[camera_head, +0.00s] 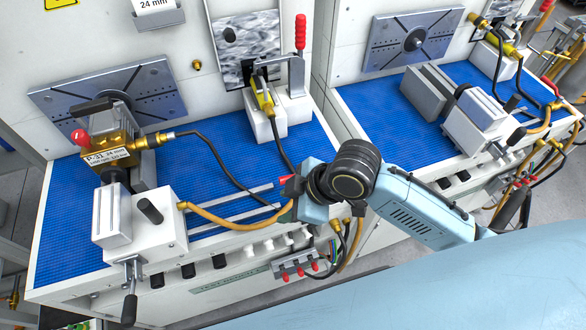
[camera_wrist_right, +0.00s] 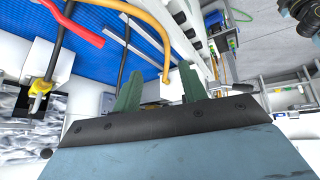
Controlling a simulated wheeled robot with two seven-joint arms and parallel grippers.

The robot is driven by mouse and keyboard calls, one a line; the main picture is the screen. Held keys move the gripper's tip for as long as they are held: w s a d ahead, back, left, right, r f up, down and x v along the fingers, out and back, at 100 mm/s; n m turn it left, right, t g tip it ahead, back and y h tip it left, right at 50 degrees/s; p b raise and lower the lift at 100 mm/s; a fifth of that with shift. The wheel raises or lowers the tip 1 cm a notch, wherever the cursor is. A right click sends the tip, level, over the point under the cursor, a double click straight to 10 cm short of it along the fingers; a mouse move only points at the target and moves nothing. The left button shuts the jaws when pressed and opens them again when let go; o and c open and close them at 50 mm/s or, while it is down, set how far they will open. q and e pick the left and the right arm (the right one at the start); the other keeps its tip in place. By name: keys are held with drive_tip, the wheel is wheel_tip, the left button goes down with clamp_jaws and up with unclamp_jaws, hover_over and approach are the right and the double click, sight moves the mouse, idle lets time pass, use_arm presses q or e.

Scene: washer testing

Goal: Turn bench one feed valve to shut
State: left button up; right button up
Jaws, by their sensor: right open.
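Bench one is the left bench, with a blue mat (camera_head: 70,200). A small red part (camera_head: 284,180) shows beside my right gripper (camera_head: 294,207), at the bench's front right. It may be the feed valve's handle; my gripper and wrist hide the rest, so its setting cannot be told. A long red bar (camera_wrist_right: 75,25) lies over the mat in the right wrist view. My right gripper (camera_wrist_right: 158,88) is open, its two green fingers apart with nothing clearly held. An orange hose (camera_head: 225,220) runs to the gripper area; its end shows near the fingers. My left gripper is out of view.
A brass block with a red knob (camera_head: 82,137) and a white vise (camera_head: 165,225) stand on the left. A red-handled toggle clamp (camera_head: 300,35) stands at the back. Red-tipped fittings (camera_head: 297,270) line the front below my gripper. A second bench (camera_head: 400,115) is at right.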

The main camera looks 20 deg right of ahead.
drive_tip(key=w+d+r+n+g+h, duration=0.1)
drive_tip(key=w+d+r+n+g, duration=0.3)
drive_tip(key=w+d, duration=0.6)
drive_tip(key=a+f, duration=0.1)
drive_tip(key=f, duration=0.3)
drive_tip(key=w+a+f+t, duration=0.1)
drive_tip(key=a+f, duration=0.1)
drive_tip(key=f, duration=0.2)
drive_tip(key=w+a+f+n+t, duration=0.1)
drive_tip(key=a+f, duration=0.1)
drive_tip(key=f, duration=0.2)
drive_tip(key=shift+a+f, duration=0.15)
drive_tip(key=shift+f, duration=0.2)
clamp_jaws()
